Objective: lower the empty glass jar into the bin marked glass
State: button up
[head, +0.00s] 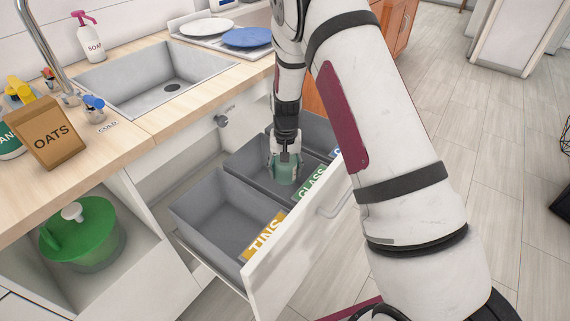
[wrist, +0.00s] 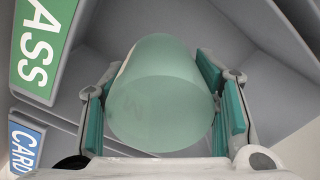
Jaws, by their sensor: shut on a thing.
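The glass jar (head: 285,172) is pale green and sits between the fingers of my gripper (head: 284,158), inside the bin marked GLASS (head: 254,172). In the wrist view the jar (wrist: 160,95) fills the middle, its round end towards the camera. My gripper (wrist: 163,110) is shut on it with a teal pad on each side. Whether the jar touches the bin floor, I cannot tell.
The grey bin marked TINS (head: 205,185) is empty and nearer in the same open drawer. A third bin (head: 318,130) is beyond, with a blue CARD label (wrist: 25,147). The counter (head: 130,150) holds an oats packet (head: 46,133) beside the sink (head: 150,80).

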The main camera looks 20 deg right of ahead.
jog(key=shift+f+b, duration=3.2)
jog(key=shift+f, duration=2.8)
jog(key=o, duration=1.3)
jog(key=shift+o, duration=0.2)
jog(key=shift+r, duration=0.1)
notch_tip(320, 180, up, 12)
jog(key=shift+f, duration=0.15)
notch_tip(320, 180, up, 15)
jog(key=s+d+p, duration=0.1)
jog(key=p, duration=0.9)
jog(key=shift+s, duration=0.3)
jog(key=shift+d, duration=0.1)
